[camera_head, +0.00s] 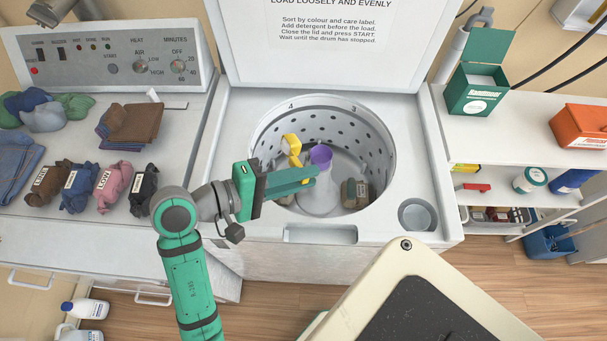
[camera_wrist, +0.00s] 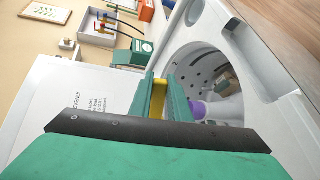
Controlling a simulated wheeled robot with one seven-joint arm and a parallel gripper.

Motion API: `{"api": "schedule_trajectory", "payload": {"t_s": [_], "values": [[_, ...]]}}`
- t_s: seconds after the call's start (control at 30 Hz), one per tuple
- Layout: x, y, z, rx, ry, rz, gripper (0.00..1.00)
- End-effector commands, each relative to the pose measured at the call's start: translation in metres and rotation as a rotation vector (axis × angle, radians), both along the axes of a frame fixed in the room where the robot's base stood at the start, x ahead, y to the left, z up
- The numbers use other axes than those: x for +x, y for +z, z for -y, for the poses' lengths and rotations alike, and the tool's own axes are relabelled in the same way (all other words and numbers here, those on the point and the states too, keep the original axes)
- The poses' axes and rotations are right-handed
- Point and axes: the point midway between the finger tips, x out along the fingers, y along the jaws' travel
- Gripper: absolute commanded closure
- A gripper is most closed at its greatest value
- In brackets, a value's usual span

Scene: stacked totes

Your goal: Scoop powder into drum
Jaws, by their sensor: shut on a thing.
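My gripper (camera_head: 312,173) reaches in over the washer drum (camera_head: 376,135) from the left. Its green jaws are shut on a yellow scoop (camera_head: 291,145), which sticks up beyond the fingers over the drum's left part. The yellow scoop (camera_wrist: 157,98) also shows between my gripper's fingers (camera_wrist: 165,88) in the wrist view. I cannot tell whether powder is in the scoop. The drum holds a pale agitator with a purple cap (camera_head: 321,155), right by the fingertips, and bundled clothes (camera_head: 355,193). The green powder box (camera_head: 472,97) stands open on the right shelf, with pale content in it.
The raised washer lid (camera_head: 325,55) stands behind the drum. Labelled clothes bundles (camera_head: 78,187) and folded clothes (camera_head: 132,122) lie on the left counter. An orange box (camera_head: 583,127) sits at the right. A small round cup recess (camera_head: 417,216) is at the washer's front right corner.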

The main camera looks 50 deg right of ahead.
Motion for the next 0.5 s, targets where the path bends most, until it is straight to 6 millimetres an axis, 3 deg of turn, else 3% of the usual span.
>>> {"api": "schedule_trajectory", "payload": {"t_s": [0.5], "values": [[0.0006, 0.0005, 0.0002, -0.206, 0.033, -0.074, 1.00]]}}
